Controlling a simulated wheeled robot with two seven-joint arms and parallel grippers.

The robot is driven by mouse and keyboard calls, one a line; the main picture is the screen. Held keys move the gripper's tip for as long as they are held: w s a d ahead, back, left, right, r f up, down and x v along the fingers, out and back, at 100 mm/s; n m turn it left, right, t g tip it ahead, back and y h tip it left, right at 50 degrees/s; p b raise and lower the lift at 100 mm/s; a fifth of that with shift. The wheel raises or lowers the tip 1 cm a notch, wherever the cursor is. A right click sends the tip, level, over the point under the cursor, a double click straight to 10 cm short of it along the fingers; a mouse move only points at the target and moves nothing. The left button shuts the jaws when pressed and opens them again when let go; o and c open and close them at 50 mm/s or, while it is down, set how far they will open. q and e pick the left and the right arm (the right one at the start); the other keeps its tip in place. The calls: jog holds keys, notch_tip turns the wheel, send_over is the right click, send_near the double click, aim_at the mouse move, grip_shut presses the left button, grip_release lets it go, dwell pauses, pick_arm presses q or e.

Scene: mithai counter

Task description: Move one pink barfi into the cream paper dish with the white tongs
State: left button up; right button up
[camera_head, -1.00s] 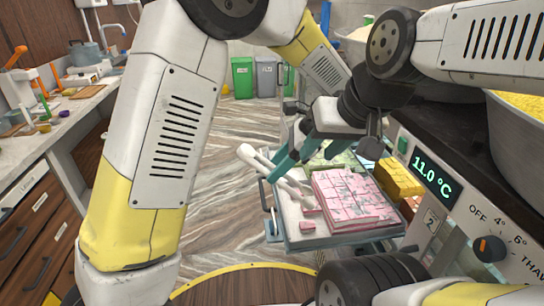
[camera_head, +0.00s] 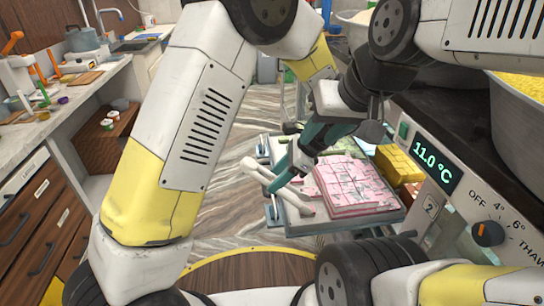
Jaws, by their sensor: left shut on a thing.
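My left gripper (camera_head: 295,158), with teal fingers, is shut on the white tongs (camera_head: 270,177) over the left part of the tray (camera_head: 300,228). The tongs slope down to the right, their tips low beside the pink barfi (camera_head: 352,188). The pink barfi stands as a block of several cut pieces on the tray. I cannot make out the cream paper dish. My right gripper is not in view.
Yellow sweets (camera_head: 399,164) lie right of and behind the pink block. Green sweets (camera_head: 345,146) lie behind it. The counter with a temperature display (camera_head: 434,162) closes in the right side. Open floor (camera_head: 232,200) lies left of the tray.

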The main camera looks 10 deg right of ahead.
pick_arm(q)
jog(key=shift+f, duration=0.75)
grip_shut()
notch_tip(320, 180, up, 12)
dwell(0.6)
jog(key=shift+s, duration=0.1)
